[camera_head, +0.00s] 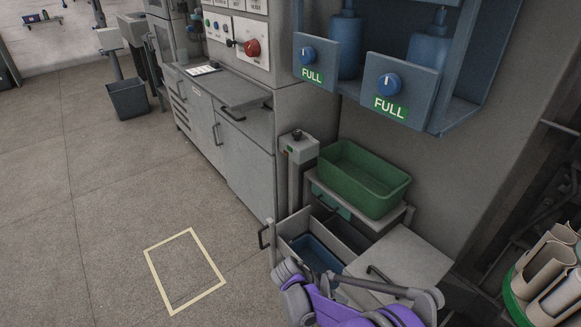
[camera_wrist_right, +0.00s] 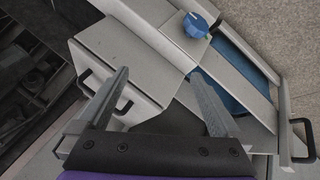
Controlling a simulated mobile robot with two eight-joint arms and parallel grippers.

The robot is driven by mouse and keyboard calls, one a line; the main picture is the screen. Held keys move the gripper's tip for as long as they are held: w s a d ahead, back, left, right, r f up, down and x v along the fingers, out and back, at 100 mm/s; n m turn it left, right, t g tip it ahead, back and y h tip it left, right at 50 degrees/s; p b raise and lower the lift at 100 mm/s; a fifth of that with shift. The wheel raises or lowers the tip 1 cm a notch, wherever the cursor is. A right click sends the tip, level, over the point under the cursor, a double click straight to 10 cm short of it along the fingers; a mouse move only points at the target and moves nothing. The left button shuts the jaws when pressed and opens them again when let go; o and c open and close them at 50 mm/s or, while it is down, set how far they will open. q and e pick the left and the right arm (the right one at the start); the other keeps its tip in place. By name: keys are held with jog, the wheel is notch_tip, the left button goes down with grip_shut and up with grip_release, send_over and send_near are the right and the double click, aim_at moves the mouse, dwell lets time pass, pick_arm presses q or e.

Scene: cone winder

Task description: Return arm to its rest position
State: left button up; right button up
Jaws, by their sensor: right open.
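My right gripper (camera_wrist_right: 160,74) shows in the right wrist view with its two grey fingers spread apart and nothing between them. It is above a grey cabinet top with a black handle (camera_wrist_right: 86,82) on its side. The drawer holds a blue bin (camera_head: 318,253), partly hidden by the arm. My left gripper is in neither view.
A green tray (camera_head: 365,178) stands on a small stand behind the drawer. A grey post (camera_head: 299,150) is beside it. A blue shelf with FULL labels (camera_head: 390,107) hangs above. A rack of cones (camera_head: 548,272) is at the right. The floor at left is clear around a yellow-outlined rectangle.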

jog(key=s+d+r+n+y, duration=0.25)
jog(key=s+d+r, duration=0.25)
jog(key=s+r, duration=0.6)
jog(key=s+r+n+t+y, duration=0.1)
jog(key=s+r+y, duration=0.1)
jog(key=s, duration=0.6)
jog(key=s+r+n+t+y, duration=0.1)
jog(key=s+r+t+y, duration=0.15)
jog(key=s, duration=0.45)
pick_arm(q)
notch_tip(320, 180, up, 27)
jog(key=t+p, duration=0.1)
jog(key=p, duration=2.3)
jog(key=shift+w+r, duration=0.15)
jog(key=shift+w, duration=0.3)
pick_arm(e)
notch_tip(320, 180, up, 27)
jog(key=shift+w+d+r, duration=0.15)
jog(key=shift+w+d, duration=0.15)
jog(key=shift+d, duration=0.15)
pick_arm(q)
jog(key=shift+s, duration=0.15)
pick_arm(e)
jog(key=shift+s, duration=0.15)
jog(key=shift+c, duration=0.3)
